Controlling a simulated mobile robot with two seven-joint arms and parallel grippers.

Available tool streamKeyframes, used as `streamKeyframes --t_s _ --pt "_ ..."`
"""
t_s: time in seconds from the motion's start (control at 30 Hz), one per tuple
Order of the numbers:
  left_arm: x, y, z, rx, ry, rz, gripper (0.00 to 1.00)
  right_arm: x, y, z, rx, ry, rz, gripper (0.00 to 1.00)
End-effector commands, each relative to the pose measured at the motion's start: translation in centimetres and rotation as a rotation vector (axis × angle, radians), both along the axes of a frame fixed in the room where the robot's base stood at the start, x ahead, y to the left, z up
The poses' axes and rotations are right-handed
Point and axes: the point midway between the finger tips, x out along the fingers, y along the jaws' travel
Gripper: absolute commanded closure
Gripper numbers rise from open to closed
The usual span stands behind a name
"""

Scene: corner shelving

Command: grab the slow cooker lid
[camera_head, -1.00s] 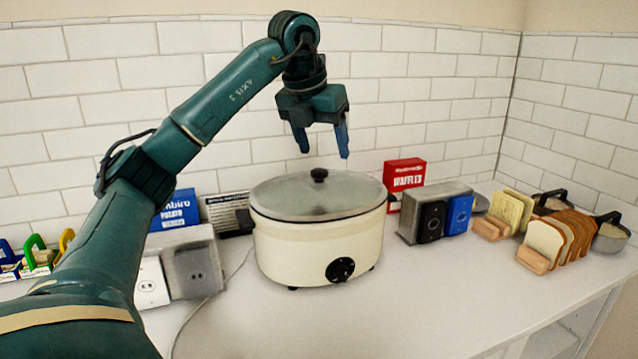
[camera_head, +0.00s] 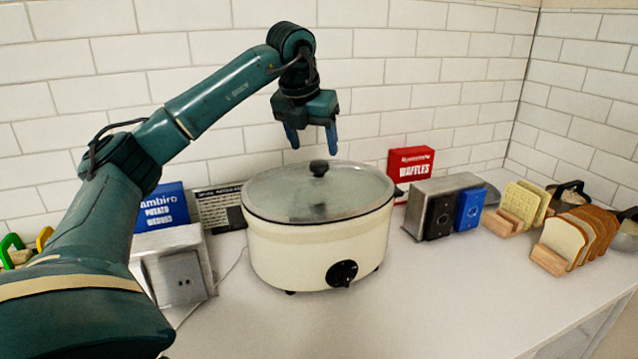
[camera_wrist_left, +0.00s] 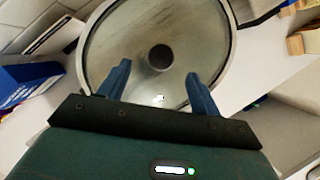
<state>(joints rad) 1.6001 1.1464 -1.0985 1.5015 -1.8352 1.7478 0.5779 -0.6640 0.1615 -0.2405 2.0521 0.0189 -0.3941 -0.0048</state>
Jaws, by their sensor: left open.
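The slow cooker (camera_head: 318,248) is a cream oval pot with a black dial, standing on the white counter. Its lid (camera_head: 275,190) is greyish and see-through with a black knob (camera_head: 319,168) on top, and it sits on the pot. My left gripper (camera_head: 313,146) points down above the lid, open and empty, with its fingertips a little above the knob in the head view. In the left wrist view the lid (camera_wrist_left: 125,45) fills the upper middle, and the knob (camera_wrist_left: 160,57) shows ahead of the two spread blue fingers (camera_wrist_left: 158,85). My right gripper is not in view.
A red waffles box (camera_head: 410,165) and a metal toaster (camera_head: 425,205) stand right of the cooker. Bread slices in wooden racks (camera_head: 548,260) are farther right. A blue box (camera_head: 160,208) and a grey appliance (camera_head: 180,270) stand left. The counter in front is clear.

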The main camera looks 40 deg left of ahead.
Motion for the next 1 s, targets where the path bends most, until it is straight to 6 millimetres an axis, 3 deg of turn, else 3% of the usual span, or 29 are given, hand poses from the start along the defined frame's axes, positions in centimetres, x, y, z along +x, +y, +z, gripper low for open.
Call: streamKeyframes --t_s 0.17,0.43,0.73,1.0 --pt "0.4 0.1 -1.2 0.001 0.003 0.001 0.36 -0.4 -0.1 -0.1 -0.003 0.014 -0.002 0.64" --pt "1.8 0.5 -4.7 0.001 0.002 0.002 0.36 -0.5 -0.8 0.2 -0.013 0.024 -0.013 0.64" --pt "2.0 0.5 -5.2 0.001 0.0 0.001 0.36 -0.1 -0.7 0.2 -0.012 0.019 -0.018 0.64" --pt "2.0 0.5 -5.2 0.0 0.0 0.001 0.58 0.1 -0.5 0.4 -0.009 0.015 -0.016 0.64"
